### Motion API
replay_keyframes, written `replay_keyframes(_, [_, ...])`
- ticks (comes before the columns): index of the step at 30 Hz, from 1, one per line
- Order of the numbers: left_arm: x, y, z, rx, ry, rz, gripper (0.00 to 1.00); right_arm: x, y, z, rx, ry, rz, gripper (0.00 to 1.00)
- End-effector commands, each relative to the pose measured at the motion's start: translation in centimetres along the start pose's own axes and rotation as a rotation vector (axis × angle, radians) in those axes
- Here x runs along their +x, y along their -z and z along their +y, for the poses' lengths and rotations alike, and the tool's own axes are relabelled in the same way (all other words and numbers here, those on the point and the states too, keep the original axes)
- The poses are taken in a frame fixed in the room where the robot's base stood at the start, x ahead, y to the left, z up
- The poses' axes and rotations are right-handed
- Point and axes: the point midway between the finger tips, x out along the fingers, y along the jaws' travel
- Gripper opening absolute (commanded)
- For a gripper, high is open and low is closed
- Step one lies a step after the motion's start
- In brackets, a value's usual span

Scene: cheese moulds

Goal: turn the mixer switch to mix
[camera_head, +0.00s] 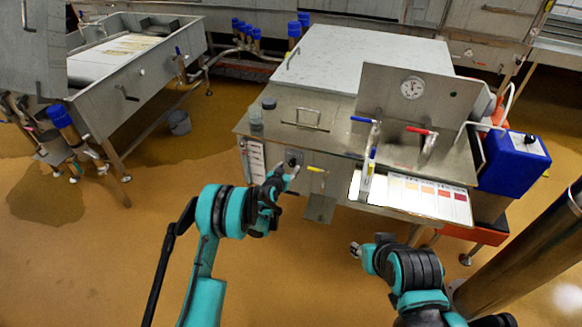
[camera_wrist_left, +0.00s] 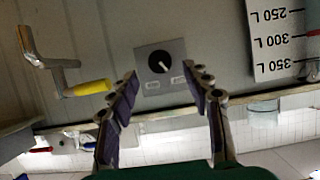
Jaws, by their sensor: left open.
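The mixer switch (camera_wrist_left: 159,62) is a round black knob with a white pointer line on a square grey plate. In the upside-down left wrist view the pointer slants to the lower right, and two small labels by the knob are too small to read. In the head view the switch (camera_head: 293,156) sits on the vat's front panel. My left gripper (camera_head: 287,172) is open in front of it; in the wrist view its fingers (camera_wrist_left: 163,86) are on either side, apart from the knob, with nothing between them. My right gripper (camera_head: 355,248) is lower right, away from the panel; its jaws are unclear.
A yellow-handled valve (camera_wrist_left: 88,88) is beside the switch on the panel. A litre scale (camera_wrist_left: 278,38) is on its other side. The vat (camera_head: 335,105) has a gauge (camera_head: 412,88) and red and blue handles. A blue canister (camera_head: 515,162) stands at right.

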Motion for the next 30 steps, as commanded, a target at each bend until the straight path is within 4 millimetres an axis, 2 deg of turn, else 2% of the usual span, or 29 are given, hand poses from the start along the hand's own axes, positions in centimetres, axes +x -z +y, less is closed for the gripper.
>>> replay_keyframes(3, [2.1, -0.2, 0.0, -0.001, 0.000, 0.000, 0.49, 0.8, -0.6, 0.0, 0.000, 0.000, 0.000, 0.36])
replay_keyframes(7, [3.6, -0.2, 0.0, -0.002, 0.000, 0.000, 0.49, 1.2, -0.9, 0.0, 0.000, 0.000, 0.000, 0.36])
replay_keyframes(11, [4.3, 0.0, 0.0, -0.001, 0.000, 0.000, 0.49, 1.3, -0.9, 0.0, 0.000, 0.000, 0.000, 0.36])
replay_keyframes(18, [4.3, 0.1, 0.0, -0.001, 0.000, 0.000, 0.49, 1.3, -0.9, 0.0, 0.000, 0.000, 0.000, 0.36])
replay_keyframes(20, [4.3, 0.1, 0.0, -0.001, 0.000, 0.000, 0.36, 1.3, -0.9, 0.0, 0.000, 0.000, 0.000, 0.36])
replay_keyframes(24, [4.3, 0.1, 0.0, -0.001, 0.000, 0.000, 0.00, 1.3, -0.9, 0.0, 0.000, 0.000, 0.000, 0.36])
replay_keyframes(30, [4.3, 0.1, 0.0, 0.002, 0.002, -0.001, 0.00, 1.3, -0.9, 0.0, 0.000, 0.000, 0.000, 0.36])
